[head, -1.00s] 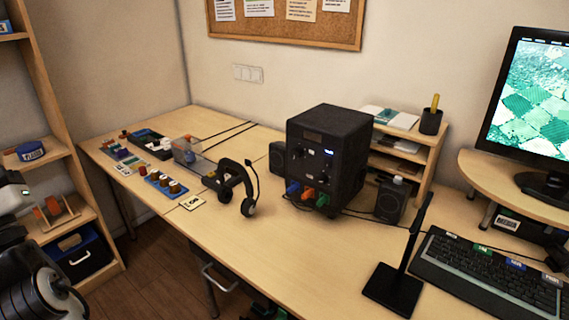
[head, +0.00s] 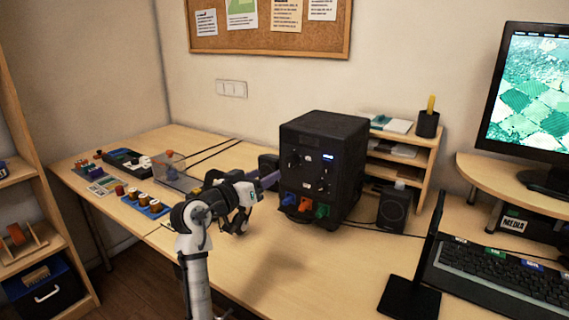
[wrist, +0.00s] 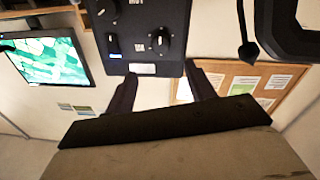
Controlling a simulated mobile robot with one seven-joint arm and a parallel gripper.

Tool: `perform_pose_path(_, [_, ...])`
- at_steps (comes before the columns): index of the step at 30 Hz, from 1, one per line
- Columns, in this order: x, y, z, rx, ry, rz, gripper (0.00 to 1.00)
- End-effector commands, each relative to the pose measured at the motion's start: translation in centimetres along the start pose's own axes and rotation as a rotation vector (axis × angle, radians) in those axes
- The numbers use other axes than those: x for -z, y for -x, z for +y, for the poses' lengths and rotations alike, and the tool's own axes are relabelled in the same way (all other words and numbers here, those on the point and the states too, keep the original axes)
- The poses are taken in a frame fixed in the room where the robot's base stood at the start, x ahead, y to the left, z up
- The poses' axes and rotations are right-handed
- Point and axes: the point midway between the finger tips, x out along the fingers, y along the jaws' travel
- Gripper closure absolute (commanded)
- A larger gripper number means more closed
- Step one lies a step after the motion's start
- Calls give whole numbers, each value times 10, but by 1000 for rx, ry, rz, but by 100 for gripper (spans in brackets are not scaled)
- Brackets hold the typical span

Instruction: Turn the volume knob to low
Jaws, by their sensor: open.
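The black box (head: 345,165) stands on the desk, its front carrying dark knobs and a lit blue display. An upper knob (head: 294,161) shows in the head view. The wrist view, turned over, shows the box face (wrist: 150,15) at the top with a large knob (wrist: 159,40) bearing a white mark. Labels are too small to read, so I cannot tell which knob is volume. My gripper (head: 270,180) is open in front of the box, to its left. In the wrist view my gripper's fingers (wrist: 162,76) are apart and empty, below that knob; contact is not visible.
Blue, orange and green plugs (head: 305,205) sit low on the box front. Black headphones are partly behind my arm and show in the wrist view (wrist: 285,30). The front middle of the desk (head: 300,260) is clear.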

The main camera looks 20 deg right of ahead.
Motion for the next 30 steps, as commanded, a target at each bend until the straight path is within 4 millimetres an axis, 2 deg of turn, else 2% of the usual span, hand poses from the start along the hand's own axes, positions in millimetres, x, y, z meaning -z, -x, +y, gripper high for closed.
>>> perform_pose_path(3, [2, -28, 1, -1, 0, -1, 46])
perform_pose_path(9, [3, -69, 0, 1, 1, 0, 46])
perform_pose_path(15, [2, -96, 0, 2, 0, 1, 46])
perform_pose_path(21, [1, -104, -1, 4, 0, 2, 46])
perform_pose_path(28, [1, -105, -1, 4, 0, 3, 46])
perform_pose_path(30, [1, -104, -1, 4, 0, 3, 55])
